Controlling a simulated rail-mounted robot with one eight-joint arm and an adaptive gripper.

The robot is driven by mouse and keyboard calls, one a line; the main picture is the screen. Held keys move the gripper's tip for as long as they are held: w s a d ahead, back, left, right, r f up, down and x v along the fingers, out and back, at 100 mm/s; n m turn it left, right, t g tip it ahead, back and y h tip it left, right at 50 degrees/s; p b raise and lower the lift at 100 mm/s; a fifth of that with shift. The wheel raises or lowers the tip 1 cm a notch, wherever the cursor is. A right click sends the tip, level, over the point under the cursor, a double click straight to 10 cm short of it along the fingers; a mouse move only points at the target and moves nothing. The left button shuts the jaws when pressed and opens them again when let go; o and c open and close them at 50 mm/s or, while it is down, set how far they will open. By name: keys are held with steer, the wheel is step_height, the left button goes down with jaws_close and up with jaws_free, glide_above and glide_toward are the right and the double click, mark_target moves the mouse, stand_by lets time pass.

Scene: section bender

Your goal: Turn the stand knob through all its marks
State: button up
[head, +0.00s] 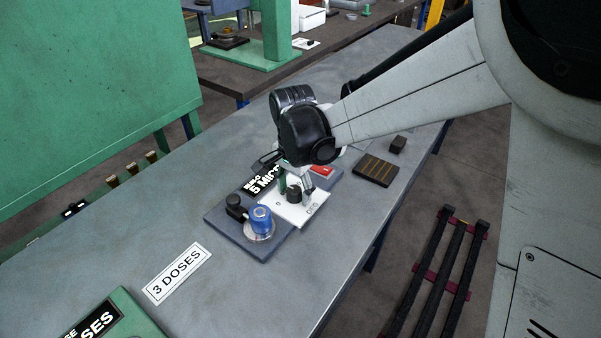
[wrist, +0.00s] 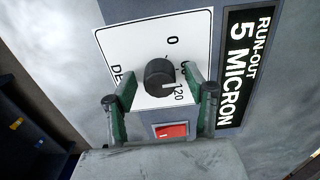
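The stand knob (head: 294,195) is a short black cylinder on the white dial plate (head: 312,208) of the grey stand (head: 225,222). In the wrist view the knob (wrist: 158,74) has printed marks beside it, with 0, a partly hidden middle mark and 120 readable. A small pale line shows on the knob near the 120 side. My gripper (head: 296,187) points down at the knob. In the wrist view its green-padded fingers (wrist: 161,80) stand apart on either side of the knob, with visible gaps. The right finger partly covers the marks.
A red button (wrist: 171,131) sits beside the plate, near my fingers. A blue cylinder (head: 261,219) on a disc and a black knob-like part (head: 236,205) stand on the same base. A dark slotted block (head: 376,170) lies to the right. The bench's front left is mostly clear around a "3 DOSES" label (head: 178,273).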

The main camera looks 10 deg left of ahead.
mark_target(295, 189)
step_height(295, 189, up, 12)
stand_by(0.6)
steer(key=shift+d, duration=0.1)
